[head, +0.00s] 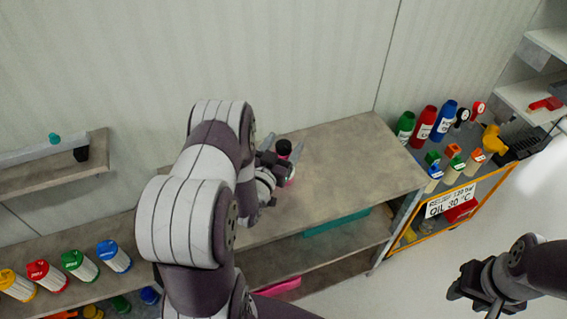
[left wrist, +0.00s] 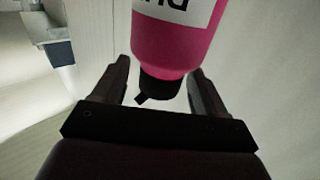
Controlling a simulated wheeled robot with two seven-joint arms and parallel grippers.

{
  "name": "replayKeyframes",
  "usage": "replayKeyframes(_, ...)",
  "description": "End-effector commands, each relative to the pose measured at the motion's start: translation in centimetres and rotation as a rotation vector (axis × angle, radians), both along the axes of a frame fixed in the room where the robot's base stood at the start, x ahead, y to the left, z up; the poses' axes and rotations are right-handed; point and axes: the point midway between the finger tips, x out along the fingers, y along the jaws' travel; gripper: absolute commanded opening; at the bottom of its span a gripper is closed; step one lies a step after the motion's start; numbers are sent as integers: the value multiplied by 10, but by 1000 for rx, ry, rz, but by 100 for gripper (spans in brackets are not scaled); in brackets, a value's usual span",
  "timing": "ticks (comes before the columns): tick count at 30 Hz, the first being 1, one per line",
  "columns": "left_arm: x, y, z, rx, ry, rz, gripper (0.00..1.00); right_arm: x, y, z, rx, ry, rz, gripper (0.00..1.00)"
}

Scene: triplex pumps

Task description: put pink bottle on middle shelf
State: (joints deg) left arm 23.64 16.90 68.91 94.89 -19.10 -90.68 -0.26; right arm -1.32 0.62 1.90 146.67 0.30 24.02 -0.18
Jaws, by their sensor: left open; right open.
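The pink bottle (head: 291,177) has a black cap (head: 284,147) and is at the bench top, partly hidden by my left gripper. In the left wrist view the pink bottle (left wrist: 178,46) shows a white label, with its black cap toward my palm. My left gripper (head: 281,150) is open, its fingers on either side of the cap end with visible gaps. A middle shelf (head: 345,245) lies under the bench top (head: 350,155). My right gripper (head: 470,298) is open and empty at the lower right, away from the bench.
A teal tray (head: 335,222) lies on the middle shelf and a pink item (head: 278,289) lower down. Coloured cans (head: 78,264) line a left shelf. An orange-framed cart (head: 440,215) with bottles stands right. The bench top's right part is clear.

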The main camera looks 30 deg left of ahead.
Motion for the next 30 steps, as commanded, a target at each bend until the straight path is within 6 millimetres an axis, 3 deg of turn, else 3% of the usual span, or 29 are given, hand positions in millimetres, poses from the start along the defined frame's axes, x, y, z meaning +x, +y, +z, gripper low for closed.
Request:
replayKeyframes(7, 3, 0, 0, -1, 0, 0, 72, 0, 0, 0, 0, 0, 0, 43)
replayKeyframes(12, 3, 0, 0, -1, 0, 0, 17, 0, 0, 0, 0, 0, 0, 43)
replayKeyframes(14, 3, 0, 0, -1, 0, 0, 0, 0, 0, 0, 0, 0, 0, 43)
replayKeyframes(23, 3, 0, 2, 0, -1, 0, 0, 0, 0, 0, 0, 0, 0, 43)
replayKeyframes(30, 4, 0, 30, 1, -5, 0, 0, 0, 0, 2, 0, 0, 0, 43)
